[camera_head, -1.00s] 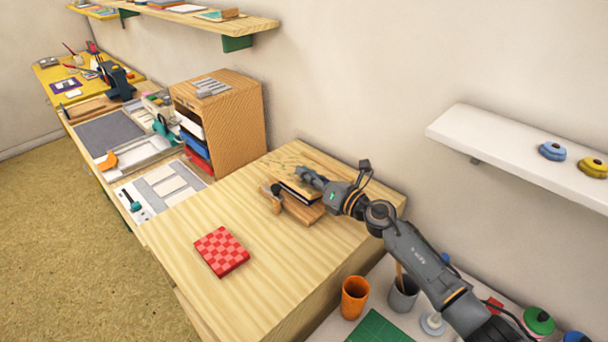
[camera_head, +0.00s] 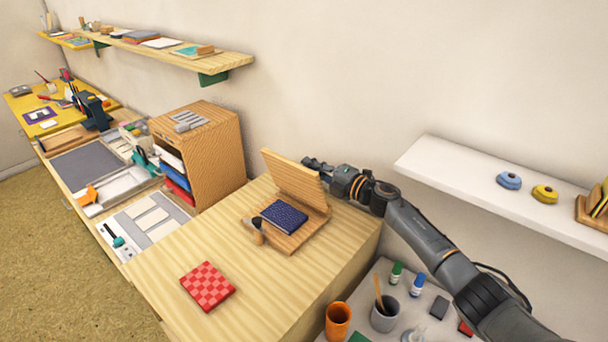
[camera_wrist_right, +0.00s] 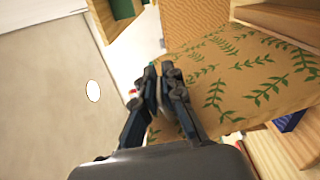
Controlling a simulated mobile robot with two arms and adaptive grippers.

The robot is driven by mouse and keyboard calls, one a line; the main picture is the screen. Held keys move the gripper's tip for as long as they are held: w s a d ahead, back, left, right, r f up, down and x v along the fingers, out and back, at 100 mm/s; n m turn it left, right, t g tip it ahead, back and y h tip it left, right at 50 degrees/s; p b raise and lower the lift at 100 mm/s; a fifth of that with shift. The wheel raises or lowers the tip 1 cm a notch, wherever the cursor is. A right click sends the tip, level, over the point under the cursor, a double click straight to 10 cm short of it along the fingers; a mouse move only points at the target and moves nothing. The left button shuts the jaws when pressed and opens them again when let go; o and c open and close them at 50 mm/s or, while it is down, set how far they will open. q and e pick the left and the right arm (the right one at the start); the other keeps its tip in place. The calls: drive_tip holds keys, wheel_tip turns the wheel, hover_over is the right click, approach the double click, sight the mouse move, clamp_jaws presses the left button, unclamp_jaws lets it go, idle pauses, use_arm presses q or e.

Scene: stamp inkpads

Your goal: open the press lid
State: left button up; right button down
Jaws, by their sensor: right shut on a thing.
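The wooden press (camera_head: 300,238) stands on the light wood worktop, with a dark blue patterned pad or book (camera_head: 284,215) lying on its base. Its lid (camera_head: 292,178) is raised and leans back, showing a plain wooden inner face. A dark-tipped wooden handle (camera_head: 257,232) sits at the press's front. My right gripper (camera_head: 312,164) is at the lid's upper right edge and shut on it. In the right wrist view the closed fingers (camera_wrist_right: 161,82) meet beside a tan surface with green leaves (camera_wrist_right: 235,80); the exact grip is partly hidden. My left gripper is out of view.
A red checkered block (camera_head: 208,286) lies on the worktop in front of the press. A wooden cabinet with trays (camera_head: 215,140) stands to the left. A white wall shelf (camera_head: 450,175) is at right. Cups, including an orange one (camera_head: 338,322), stand on the lower table.

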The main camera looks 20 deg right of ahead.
drive_tip(key=shift+w+d+r+m+b, duration=0.1)
drive_tip(key=shift+w+d+m+b, duration=0.1)
drive_tip(key=shift+w+d+m, duration=0.35)
drive_tip(key=shift+w+d+m+b, duration=0.15)
drive_tip(key=shift+w+d+m, duration=0.2)
drive_tip(key=shift+d+m, duration=0.4)
drive_tip(key=c, duration=1.5)
unclamp_jaws()
drive_tip(key=v, duration=1.2)
